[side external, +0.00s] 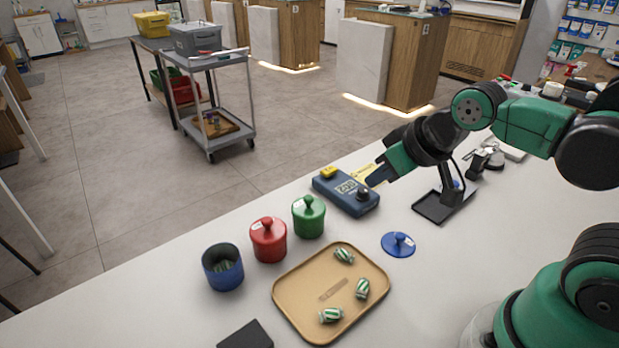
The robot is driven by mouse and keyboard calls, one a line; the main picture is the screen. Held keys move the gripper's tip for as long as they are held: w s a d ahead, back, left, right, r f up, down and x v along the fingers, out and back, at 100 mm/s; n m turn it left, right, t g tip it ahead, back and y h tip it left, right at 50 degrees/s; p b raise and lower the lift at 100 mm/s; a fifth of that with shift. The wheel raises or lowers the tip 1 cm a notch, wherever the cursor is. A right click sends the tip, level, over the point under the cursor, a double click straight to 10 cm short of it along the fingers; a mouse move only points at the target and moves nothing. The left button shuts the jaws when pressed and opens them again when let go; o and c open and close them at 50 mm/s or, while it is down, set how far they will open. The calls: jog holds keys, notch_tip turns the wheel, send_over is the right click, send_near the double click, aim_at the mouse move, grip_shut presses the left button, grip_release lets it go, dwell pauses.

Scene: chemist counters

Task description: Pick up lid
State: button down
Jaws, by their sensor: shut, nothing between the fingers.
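A round blue lid (398,244) with a knob on top lies flat on the white counter, to the right of the tan tray. My gripper (379,174) is shut and empty. In the picture it is above the blue lid and near the blue device; its exact height over the counter is hard to tell.
The tan tray (287,304) holds several green-and-white striped pieces. A blue device (338,190) with a display and a black tray (432,210) lie farther back. A dark block (245,335) sits at the front edge. The counter around the lid is clear.

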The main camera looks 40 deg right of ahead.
dwell(0.3)
jog(key=c, duration=0.6)
grip_release()
jog(key=n+g+y, duration=0.1)
jog(key=n+g, duration=0.5)
jog(key=n, duration=0.2)
send_over(401, 235)
jog(key=f, duration=0.6)
jog(key=shift+s+d+f, duration=0.1)
jog(key=shift+d+f, duration=0.2)
jog(key=shift+f, duration=0.1)
jog(key=shift+s+d+f+n, duration=0.15)
jog(key=shift+f+n, duration=0.1)
jog(key=shift+n, duration=0.15)
jog(key=shift+f, duration=0.15)
jog(key=shift+w+a+f, duration=0.15)
jog(key=shift+a+f, duration=0.05)
jog(key=shift+f, duration=1.1)
jog(key=shift+w+a+f, duration=0.1)
jog(key=shift+a+f, duration=0.05)
jog(key=shift+f, duration=1.15)
